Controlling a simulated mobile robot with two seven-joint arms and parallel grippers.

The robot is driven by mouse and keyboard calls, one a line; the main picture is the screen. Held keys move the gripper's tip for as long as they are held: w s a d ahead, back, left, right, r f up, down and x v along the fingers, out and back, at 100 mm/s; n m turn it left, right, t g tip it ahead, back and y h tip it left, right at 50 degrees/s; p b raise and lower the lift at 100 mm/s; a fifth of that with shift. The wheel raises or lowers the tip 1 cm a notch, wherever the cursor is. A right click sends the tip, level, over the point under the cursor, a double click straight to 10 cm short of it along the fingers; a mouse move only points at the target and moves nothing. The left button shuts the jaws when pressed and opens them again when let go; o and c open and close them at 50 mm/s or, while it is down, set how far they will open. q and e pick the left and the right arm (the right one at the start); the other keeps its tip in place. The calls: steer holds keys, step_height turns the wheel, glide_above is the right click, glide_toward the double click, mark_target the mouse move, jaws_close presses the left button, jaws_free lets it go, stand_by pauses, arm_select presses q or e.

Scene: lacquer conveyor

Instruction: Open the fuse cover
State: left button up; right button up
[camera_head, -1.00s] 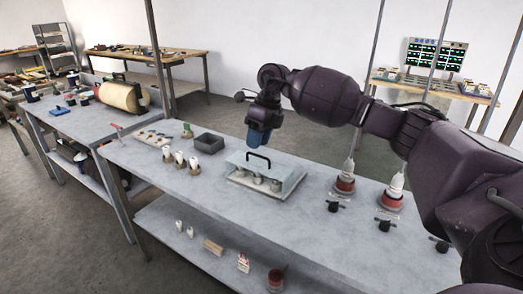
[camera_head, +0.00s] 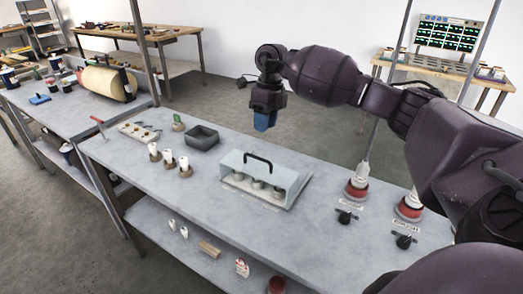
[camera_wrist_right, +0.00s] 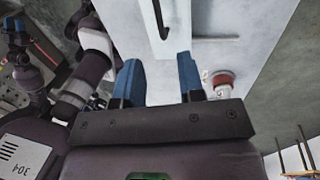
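The fuse cover (camera_head: 287,182) is a clear, pale box-shaped lid with a black bar handle (camera_head: 258,157) on top. It sits down over several round grey fuses (camera_head: 258,184) on a light base plate on the bench. My right gripper (camera_head: 264,123) is above and beyond the cover in the head view, apart from it. In the right wrist view its two blue fingers (camera_wrist_right: 160,82) are spread with nothing between them. The dark handle (camera_wrist_right: 163,22) shows ahead of the fingers there. A purple part with blue tips at that view's left edge may be my left gripper (camera_wrist_right: 14,26); its opening is unclear.
Left of the cover on the bench (camera_head: 215,205) are a dark grey tray (camera_head: 202,138) and several white-topped pieces (camera_head: 168,158). To the right stand two red-based items (camera_head: 356,190) and black knobs (camera_head: 345,217). The bench front before the cover is clear.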

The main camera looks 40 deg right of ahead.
glide_above(258, 171)
steer(key=d, duration=0.2)
steer(key=f, duration=0.9)
steer(key=shift+w+a+f, duration=0.15)
steer(key=shift+w, duration=0.05)
jaws_close()
